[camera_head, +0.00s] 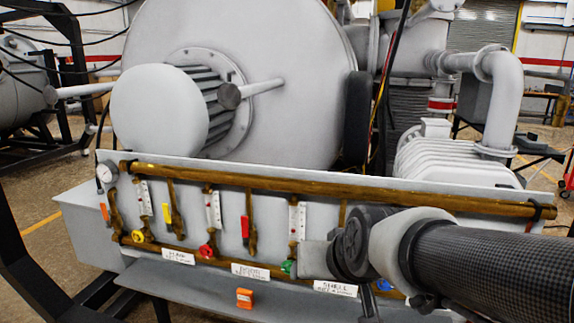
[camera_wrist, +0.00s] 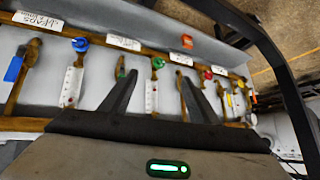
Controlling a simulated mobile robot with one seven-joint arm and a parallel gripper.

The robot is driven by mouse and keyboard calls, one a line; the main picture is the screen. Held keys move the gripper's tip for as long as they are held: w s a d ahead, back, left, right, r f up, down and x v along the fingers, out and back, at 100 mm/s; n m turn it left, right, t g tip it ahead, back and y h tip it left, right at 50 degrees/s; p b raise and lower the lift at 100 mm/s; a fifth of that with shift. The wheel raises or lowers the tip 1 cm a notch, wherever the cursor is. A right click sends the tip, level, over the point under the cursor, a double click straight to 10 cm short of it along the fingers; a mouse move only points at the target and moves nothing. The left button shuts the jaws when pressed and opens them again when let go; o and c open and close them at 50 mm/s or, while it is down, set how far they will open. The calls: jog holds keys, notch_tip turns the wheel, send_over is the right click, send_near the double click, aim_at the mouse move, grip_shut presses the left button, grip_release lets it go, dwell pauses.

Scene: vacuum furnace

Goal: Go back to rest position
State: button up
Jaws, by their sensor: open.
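My gripper (camera_wrist: 160,78) shows in the wrist view with its two dark fingers spread apart and nothing between them. Beyond the fingers is the grey valve panel (camera_wrist: 100,75), which appears upside down in this view. In the head view my arm reaches in from the right, in front of the right part of the panel (camera_head: 75,215). The fingers cannot be made out clearly there. The green valve knob (camera_wrist: 157,63) shows between the fingertips in the wrist view. I cannot tell whether the fingers touch the panel.
The panel carries brown pipes (camera_head: 330,186), gauges and coloured handles. A small orange box (camera_head: 244,298) sits on the ledge below. The big grey furnace vessel (camera_head: 290,80) stands behind, with a ribbed pump (camera_head: 455,165) at right. Dark frame bars stand at the left.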

jog(key=s+d+r+g+h+p, duration=0.1)
jog(key=s+d, duration=0.3)
jog(key=s, duration=0.3)
jog(key=s+d+r+g+h, duration=0.1)
jog(key=s+d+g, duration=0.1)
jog(key=s+d, duration=0.35)
notch_tip(320, 180, up, 19)
jog(key=a+p, duration=0.1)
jog(key=p, duration=1.8)
jog(key=shift+a+r+m, duration=0.15)
jog(key=shift+r+m, duration=0.05)
jog(key=shift+m, duration=0.1)
jog(key=shift+s, duration=0.1)
